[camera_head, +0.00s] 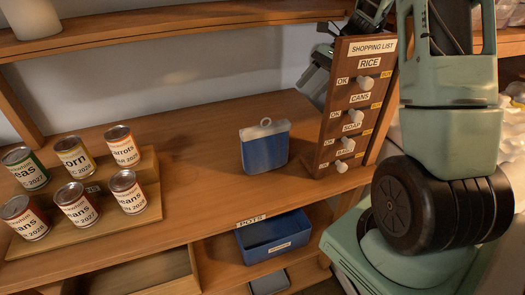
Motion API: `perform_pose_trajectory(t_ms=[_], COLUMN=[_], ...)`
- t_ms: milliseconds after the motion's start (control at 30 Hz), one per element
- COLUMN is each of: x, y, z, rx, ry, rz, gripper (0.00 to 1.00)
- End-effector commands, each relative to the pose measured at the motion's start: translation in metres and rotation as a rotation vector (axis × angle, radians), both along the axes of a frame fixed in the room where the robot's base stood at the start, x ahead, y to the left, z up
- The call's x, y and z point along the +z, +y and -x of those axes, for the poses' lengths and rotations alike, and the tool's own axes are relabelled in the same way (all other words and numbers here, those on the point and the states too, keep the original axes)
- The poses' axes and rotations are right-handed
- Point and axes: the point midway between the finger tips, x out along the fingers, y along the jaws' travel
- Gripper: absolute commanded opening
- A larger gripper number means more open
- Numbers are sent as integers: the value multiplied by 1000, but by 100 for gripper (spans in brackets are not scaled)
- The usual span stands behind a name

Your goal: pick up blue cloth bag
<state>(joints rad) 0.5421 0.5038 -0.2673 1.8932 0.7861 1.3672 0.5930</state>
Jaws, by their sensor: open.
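A blue bag (264,152) with a pale top band and a small white loop stands upright on the wooden shelf, left of the shopping list board. Nothing touches it from above. My gripper (317,72) is mostly hidden behind the upper left edge of the board.
The shopping list board (356,95) with several white knobs stands close to the bag's right. Several cans stand on a stepped wooden riser (148,205) at left. A blue bin (273,237) sits on the lower shelf. The shelf between the riser and bag is clear.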

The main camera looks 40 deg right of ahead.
Motion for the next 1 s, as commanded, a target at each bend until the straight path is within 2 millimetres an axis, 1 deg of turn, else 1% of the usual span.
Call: perform_pose_trajectory(t_ms=[33,100,167,500,600,867,1000], x=[-3,-7,-14,-62,-73,-86,-100], y=[-2,3,11,60,69,82,97], z=[0,-2,-3,-15,-17,-21,-24], rx=[-8,-11,-7,-6,-6,-6,-5], ry=[-2,-1,1,3,1,0,2], rz=[-1,-2,-2,-1,0,-1,-1], gripper=[56,56,56,56,56,56,56])
